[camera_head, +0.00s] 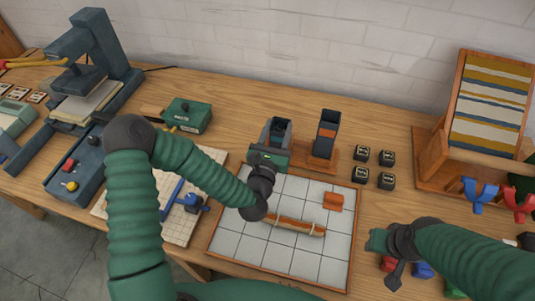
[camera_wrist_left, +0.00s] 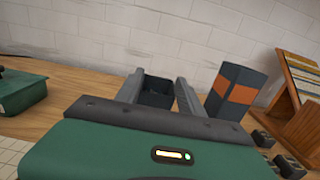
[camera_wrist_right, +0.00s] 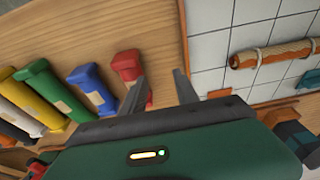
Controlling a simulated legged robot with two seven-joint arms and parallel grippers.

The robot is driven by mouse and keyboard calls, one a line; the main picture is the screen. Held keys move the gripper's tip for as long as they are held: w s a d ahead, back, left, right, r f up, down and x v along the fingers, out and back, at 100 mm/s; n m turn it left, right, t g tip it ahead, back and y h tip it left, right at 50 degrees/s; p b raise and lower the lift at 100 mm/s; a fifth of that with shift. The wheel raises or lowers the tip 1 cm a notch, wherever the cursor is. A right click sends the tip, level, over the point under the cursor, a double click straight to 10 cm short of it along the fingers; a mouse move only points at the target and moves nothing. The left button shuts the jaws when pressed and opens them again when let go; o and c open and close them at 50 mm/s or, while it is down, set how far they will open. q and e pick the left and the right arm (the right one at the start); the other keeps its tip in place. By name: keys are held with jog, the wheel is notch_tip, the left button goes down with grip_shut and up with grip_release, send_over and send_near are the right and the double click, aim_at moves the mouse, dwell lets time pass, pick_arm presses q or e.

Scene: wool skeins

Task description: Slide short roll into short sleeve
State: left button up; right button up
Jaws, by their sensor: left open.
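A tied orange-brown roll (camera_head: 293,225) lies on the white tiled board (camera_head: 225,243); it also shows in the right wrist view (camera_wrist_right: 270,53). I cannot tell whether it is the short roll. A dark upright sleeve (camera_wrist_left: 157,92), the lower of two, shows between the fingers of my left gripper (camera_wrist_left: 160,84). This gripper is open; whether it touches the sleeve is unclear, and the sleeve's inside is hidden. A taller dark sleeve with an orange band (camera_head: 327,130) stands to the right. My right gripper (camera_wrist_right: 163,90) is open and empty near the board's right edge.
Several small dark blocks (camera_head: 387,181) stand right of the sleeves. A small orange piece (camera_head: 333,200) lies on the board. Coloured pieces, one of them red (camera_wrist_right: 127,66), lie near my right gripper. A striped rack (camera_head: 490,105) stands at right, a green box (camera_head: 188,115) behind my left arm.

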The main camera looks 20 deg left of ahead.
jog(key=shift+w+d+f, duration=0.1)
jog(key=shift+w+f, duration=0.05)
jog(key=shift+f, duration=0.3)
pick_arm(q)
jog(key=s+p, duration=0.8)
jog(key=s, duration=0.6)
jog(key=shift+s+a+f, duration=0.2)
jog(key=shift+a+f, duration=0.05)
jog(key=shift+f, duration=0.2)
pick_arm(e)
jog(key=w+v, duration=0.2)
jog(key=v, duration=0.6)
jog(key=shift+s+a+r, duration=0.15)
jog(key=shift+a+r, duration=0.1)
jog(key=shift+r, duration=0.3)
